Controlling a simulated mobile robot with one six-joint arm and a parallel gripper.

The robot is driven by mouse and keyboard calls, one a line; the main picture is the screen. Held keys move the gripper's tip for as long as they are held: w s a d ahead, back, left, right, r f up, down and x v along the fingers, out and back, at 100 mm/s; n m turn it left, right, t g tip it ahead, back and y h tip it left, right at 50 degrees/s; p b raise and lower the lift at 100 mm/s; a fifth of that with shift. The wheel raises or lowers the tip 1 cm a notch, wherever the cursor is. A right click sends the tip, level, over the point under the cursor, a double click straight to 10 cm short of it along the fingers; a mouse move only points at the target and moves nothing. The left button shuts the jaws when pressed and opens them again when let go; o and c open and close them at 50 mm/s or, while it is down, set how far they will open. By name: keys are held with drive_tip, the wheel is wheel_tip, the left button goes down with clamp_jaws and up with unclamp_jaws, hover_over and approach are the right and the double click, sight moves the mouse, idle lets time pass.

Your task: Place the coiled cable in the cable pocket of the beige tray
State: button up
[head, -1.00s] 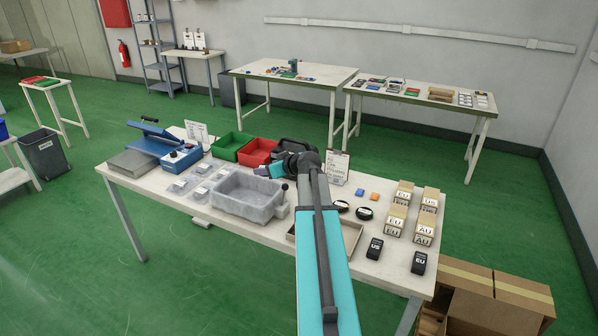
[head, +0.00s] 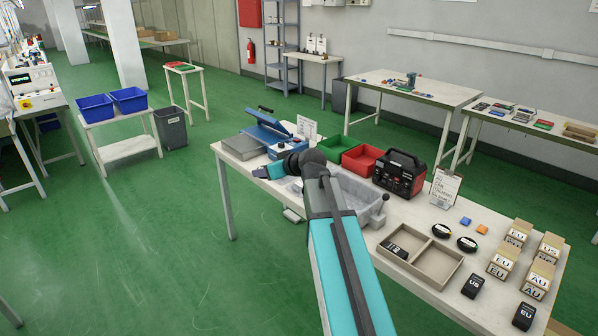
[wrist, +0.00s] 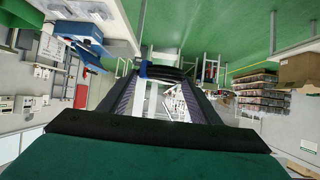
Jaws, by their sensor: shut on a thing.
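The beige tray (head: 432,281) lies on the near side of the workbench, with a divider making two compartments. A black labelled adapter (head: 396,249) lies in its left compartment; the right one looks empty. Two black round items (head: 441,231) that look like coiled cables lie just behind the tray. My gripper (head: 263,172) is up over the left part of the bench, well away from the tray. In the wrist view its fingers (wrist: 162,82) are shut on a small dark thing at their tips (wrist: 165,72); I cannot tell clearly what it is.
A grey bin (head: 368,193) is partly behind my arm. Red (head: 361,158) and green (head: 338,146) trays, a black-red machine (head: 399,173) and a clipboard (head: 445,188) stand behind. Small boxes (head: 516,233) and black adapters (head: 472,286) are at the right. A blue press (head: 266,135) stands at the left.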

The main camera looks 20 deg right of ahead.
drive_tip(key=s+a+r+m+h+b, duration=0.2)
drive_tip(key=a+h, duration=0.1)
drive_tip(key=a, duration=0.9)
drive_tip(key=shift+s+a+r+m, duration=0.15)
drive_tip(key=shift+a+r+m, duration=0.1)
drive_tip(key=shift+r+m, duration=0.15)
drive_tip(key=shift+a, duration=0.1)
